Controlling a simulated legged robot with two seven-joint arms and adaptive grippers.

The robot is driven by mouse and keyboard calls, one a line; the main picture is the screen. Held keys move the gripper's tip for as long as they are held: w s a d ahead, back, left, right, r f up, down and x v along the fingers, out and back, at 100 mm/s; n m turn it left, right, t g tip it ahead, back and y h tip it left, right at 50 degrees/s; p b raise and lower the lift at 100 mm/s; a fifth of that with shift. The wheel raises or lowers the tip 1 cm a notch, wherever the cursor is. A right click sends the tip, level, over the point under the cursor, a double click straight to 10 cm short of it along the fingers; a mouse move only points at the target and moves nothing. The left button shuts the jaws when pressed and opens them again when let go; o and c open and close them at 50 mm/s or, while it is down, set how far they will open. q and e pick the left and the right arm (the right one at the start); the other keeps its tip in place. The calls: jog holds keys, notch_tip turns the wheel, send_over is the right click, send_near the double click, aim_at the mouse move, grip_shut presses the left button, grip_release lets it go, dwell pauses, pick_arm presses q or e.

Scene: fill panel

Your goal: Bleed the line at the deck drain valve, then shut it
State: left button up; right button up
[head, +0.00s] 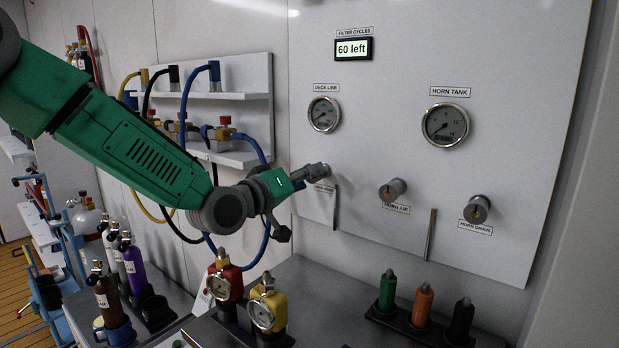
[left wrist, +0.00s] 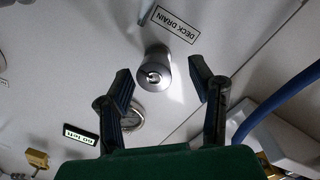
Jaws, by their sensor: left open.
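The deck drain valve is a round grey metal knob (left wrist: 155,70) on the white panel, beside its DECK DRAIN label (left wrist: 175,25) in the left wrist view. In the head view this knob (head: 318,171) is partly covered by my gripper. My left gripper (left wrist: 163,80) is open, with one dark finger on each side of the knob in the wrist view; I see no clear contact. In the head view the left gripper (head: 297,190) reaches the panel from the left. The DECK LINE gauge (head: 324,114) sits above, its needle low. My right gripper is out of view.
The HORN AIR knob (head: 392,190) and HORN DRAIN knob (head: 477,209) are to the right. The HORN TANK gauge (head: 446,125) and a "60 left" display (head: 353,49) are higher. Red and yellow gauge units (head: 224,282) and several coloured bottles stand below; hoses hang at left.

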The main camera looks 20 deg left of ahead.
pick_arm(q)
jog(key=shift+w+d, duration=0.4)
jog(key=shift+d, duration=0.3)
jog(key=shift+a, duration=0.25)
grip_shut()
jog(key=m, duration=0.4)
jog(key=shift+m+y, duration=0.3)
jog(key=shift+m, duration=0.1)
grip_release()
jog(key=shift+a, duration=0.1)
